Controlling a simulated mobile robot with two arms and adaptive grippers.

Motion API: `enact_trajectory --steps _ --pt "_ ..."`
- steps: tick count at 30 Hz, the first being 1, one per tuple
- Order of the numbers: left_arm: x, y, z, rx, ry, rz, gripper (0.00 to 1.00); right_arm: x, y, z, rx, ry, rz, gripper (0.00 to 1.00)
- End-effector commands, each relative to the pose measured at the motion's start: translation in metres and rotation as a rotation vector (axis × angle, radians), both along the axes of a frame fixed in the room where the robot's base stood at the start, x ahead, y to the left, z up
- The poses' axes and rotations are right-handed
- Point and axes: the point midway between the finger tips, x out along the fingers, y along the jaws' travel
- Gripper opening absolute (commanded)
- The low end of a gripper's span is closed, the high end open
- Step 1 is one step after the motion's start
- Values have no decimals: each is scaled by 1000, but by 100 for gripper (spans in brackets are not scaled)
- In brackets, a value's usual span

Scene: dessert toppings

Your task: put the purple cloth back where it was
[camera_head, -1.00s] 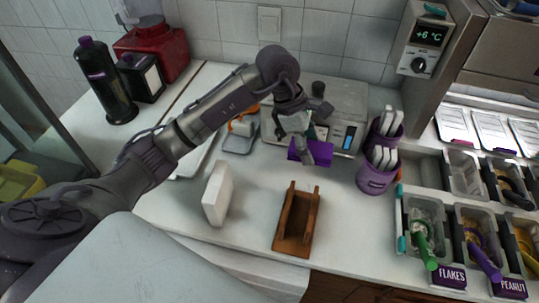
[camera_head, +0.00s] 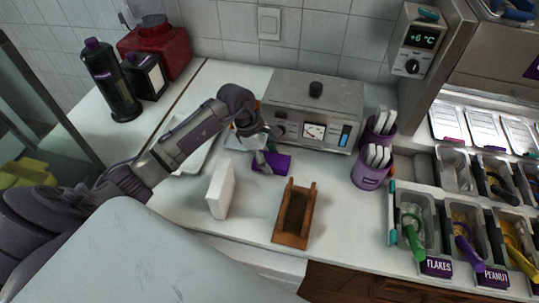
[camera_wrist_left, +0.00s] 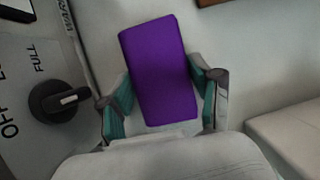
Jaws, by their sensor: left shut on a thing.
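The purple cloth (camera_head: 273,164) is a small folded rectangle just in front of the steel appliance. My left gripper (camera_head: 264,150) is at its left part and is shut on it. In the left wrist view the cloth (camera_wrist_left: 158,72) lies between the two teal-padded fingers of my left gripper (camera_wrist_left: 160,104), which press its sides near one end. Whether the cloth touches the counter is hard to tell. My right gripper is not in view.
The steel appliance (camera_head: 345,100) with a dial and display stands behind the cloth. A white block (camera_head: 221,190) and a brown wooden holder (camera_head: 293,232) stand in front. Purple cups (camera_head: 369,174) with white utensils are to the right. Bare counter (camera_head: 330,185) lies between.

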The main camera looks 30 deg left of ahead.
Motion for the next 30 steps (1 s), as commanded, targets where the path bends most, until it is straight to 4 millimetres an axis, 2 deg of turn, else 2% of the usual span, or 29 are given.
enact_trajectory --steps 8,9,13,23,26,30 --pt "0 0 -4 0 -1 -1 31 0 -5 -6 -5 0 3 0" --pt "0 0 -2 0 -1 -1 68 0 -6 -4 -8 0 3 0" --pt "0 0 -2 -1 -2 -1 89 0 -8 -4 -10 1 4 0" --pt "0 0 -1 -1 -2 -1 89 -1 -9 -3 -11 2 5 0" --pt "1 1 4 0 -3 0 89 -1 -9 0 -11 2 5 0" --pt "-1 11 24 3 -7 1 89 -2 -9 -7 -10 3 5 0"
